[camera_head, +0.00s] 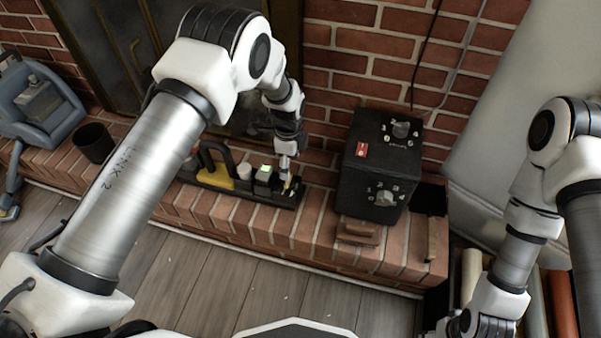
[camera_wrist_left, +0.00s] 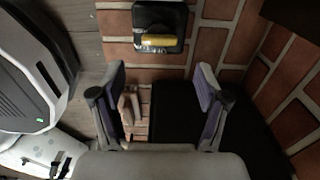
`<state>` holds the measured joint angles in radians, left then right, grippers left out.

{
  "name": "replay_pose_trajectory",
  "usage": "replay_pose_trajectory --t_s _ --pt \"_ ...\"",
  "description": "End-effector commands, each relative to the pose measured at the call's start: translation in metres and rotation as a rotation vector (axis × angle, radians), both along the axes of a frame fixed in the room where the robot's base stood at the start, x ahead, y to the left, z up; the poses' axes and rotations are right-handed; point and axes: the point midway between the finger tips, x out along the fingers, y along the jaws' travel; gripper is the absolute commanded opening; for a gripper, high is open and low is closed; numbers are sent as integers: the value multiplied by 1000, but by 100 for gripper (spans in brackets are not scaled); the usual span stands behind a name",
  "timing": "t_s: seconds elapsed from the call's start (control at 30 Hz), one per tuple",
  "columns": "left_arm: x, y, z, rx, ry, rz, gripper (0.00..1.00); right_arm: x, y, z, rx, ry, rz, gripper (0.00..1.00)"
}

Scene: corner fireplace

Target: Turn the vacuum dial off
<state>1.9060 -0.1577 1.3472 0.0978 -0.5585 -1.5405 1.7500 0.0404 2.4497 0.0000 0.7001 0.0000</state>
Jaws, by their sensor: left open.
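A black box (camera_head: 372,165) with two numbered dials stands on the brick hearth. The upper dial (camera_head: 401,129) is on its top part, the lower dial (camera_head: 384,198) on its front; a red switch (camera_head: 361,150) sits between them at the left. I cannot read either setting for sure. A blue-grey machine (camera_head: 38,100), perhaps a vacuum, stands at the far left; I see no clear dial on it. My left gripper (camera_head: 287,182) is left of the box, over a black panel (camera_head: 285,200). In the left wrist view its fingers (camera_wrist_left: 161,92) are apart and empty. My right gripper is hidden beyond the bottom edge.
The panel carries a yellow part (camera_head: 214,174) and a green-lit button (camera_head: 265,170). Small wooden blocks (camera_head: 358,234) lie before the box. A dark cup (camera_head: 94,142) stands left. Rolls (camera_head: 561,300) stand at lower right. A brick wall (camera_head: 365,60) rises behind; the wooden floor (camera_head: 200,270) has bare room.

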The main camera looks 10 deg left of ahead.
Motion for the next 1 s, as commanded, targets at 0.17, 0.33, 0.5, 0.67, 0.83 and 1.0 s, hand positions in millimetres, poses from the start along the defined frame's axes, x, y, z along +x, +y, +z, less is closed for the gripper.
replay_pose_trajectory --t_s 0.17,0.33,0.5,0.67,0.83,1.0 --pt "0 0 -41 0 1 2 75 0 0 -18 0 1 1 53" --pt "0 1 -63 1 -1 1 75 0 0 -25 0 1 0 53" --pt "0 1 -66 1 -2 1 75 0 0 -25 0 0 0 53" --pt "0 1 -66 1 -2 1 61 0 0 -25 0 0 0 53" --pt "0 1 -66 1 -2 2 14 0 0 -25 0 0 0 53" --pt "0 1 -66 1 -2 3 15 0 0 -24 0 0 0 53"
